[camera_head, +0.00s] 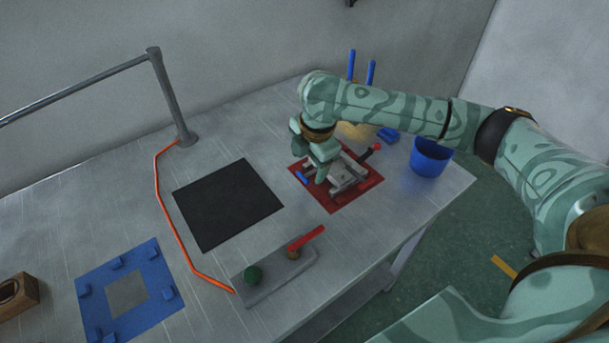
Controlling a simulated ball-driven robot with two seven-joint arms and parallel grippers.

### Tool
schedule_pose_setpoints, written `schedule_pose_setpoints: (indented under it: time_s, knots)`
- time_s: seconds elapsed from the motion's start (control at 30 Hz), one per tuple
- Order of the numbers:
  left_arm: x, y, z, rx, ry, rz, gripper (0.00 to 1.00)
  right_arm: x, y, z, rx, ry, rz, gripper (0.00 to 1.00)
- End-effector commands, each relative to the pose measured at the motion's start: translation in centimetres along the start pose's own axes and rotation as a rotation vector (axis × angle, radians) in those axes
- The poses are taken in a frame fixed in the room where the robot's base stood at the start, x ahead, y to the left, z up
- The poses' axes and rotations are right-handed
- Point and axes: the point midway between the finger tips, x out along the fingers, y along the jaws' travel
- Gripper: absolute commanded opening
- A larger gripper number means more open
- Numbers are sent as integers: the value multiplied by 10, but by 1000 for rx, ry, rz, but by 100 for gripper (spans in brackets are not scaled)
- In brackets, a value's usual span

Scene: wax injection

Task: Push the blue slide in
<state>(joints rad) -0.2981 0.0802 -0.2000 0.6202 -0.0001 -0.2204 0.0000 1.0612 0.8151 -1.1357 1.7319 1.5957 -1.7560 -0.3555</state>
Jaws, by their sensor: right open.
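The blue slide (302,178) is a small blue piece at the left side of a grey metal mold (349,178). The mold lies on a red mat (337,206) towards the right of the table. A red-tipped part (375,148) stands at its back right. My right gripper (310,165) is open and reaches down over the back left of the mold, close to the blue slide. Whether it touches the slide I cannot tell. The gripper hides part of the mold. My left gripper is out of view.
A blue cup (429,157) stands near the right table edge. A black mat (228,204), a plate with a red lever (307,238) and green knob (253,275), and a blue fixture (155,257) lie leftward. An orange cord (168,218) crosses the table.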

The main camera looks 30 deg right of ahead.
Motion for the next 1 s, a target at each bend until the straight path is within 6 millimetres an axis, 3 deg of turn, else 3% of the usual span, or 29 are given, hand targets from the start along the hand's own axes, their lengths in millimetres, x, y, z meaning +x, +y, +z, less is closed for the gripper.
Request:
schedule_pose_setpoints:
  time_s: [0.03,0.2,0.57,0.6,0.67,0.8,0.83,1.0]
  knots:
    - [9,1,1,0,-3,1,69,15,-1,-1,1,3,-5,69]
    - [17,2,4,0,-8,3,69,35,0,-1,0,2,-1,69]
    - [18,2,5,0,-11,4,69,39,0,0,0,1,2,69]
    - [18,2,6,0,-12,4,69,39,0,0,0,1,2,66]
    - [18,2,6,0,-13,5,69,39,0,0,0,1,2,49]
    - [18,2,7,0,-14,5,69,39,0,-1,0,1,1,10]
    - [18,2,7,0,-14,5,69,39,0,0,0,1,1,6]
    - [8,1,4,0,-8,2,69,35,0,3,3,0,0,6]
